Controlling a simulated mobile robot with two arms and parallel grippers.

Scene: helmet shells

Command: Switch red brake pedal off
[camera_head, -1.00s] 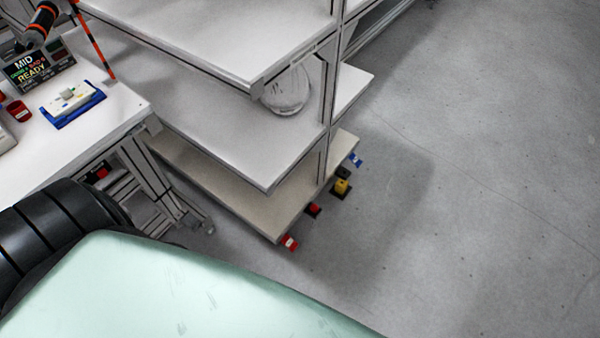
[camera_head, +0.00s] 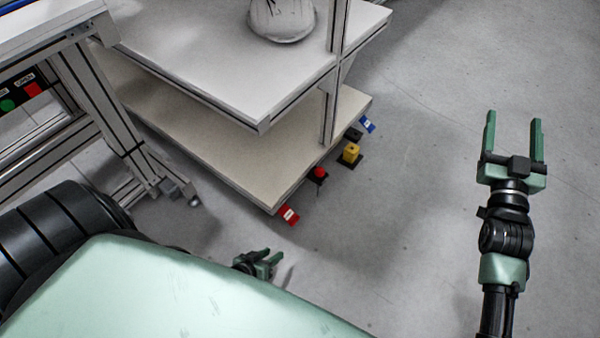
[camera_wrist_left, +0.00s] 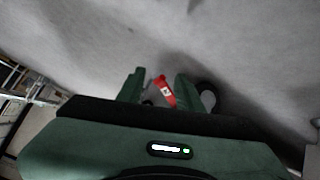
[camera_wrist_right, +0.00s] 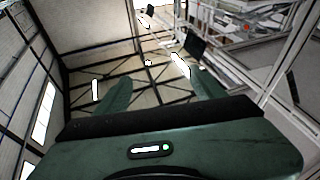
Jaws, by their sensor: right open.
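The red pedal (camera_head: 288,215) with a white mark sits low at the near corner of the bottom shelf. It also shows in the left wrist view (camera_wrist_left: 163,88), beyond and between my finger tips. My left gripper (camera_head: 270,258) is open and empty in the head view, below and a little left of the red pedal, apart from it. Its lower part is hidden by my body. My right gripper (camera_head: 515,140) is open and empty over the bare floor at the right. The right wrist view shows only the room's roof and walls between its fingers. I cannot tell the pedal's on or off state.
Beside the red pedal along the shelf edge are a red button (camera_head: 319,173) on a black base, a yellow block (camera_head: 350,153) and a blue pedal (camera_head: 367,124). The shelf unit (camera_head: 190,130) and a workbench frame (camera_head: 100,110) stand left. Floor at right is clear.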

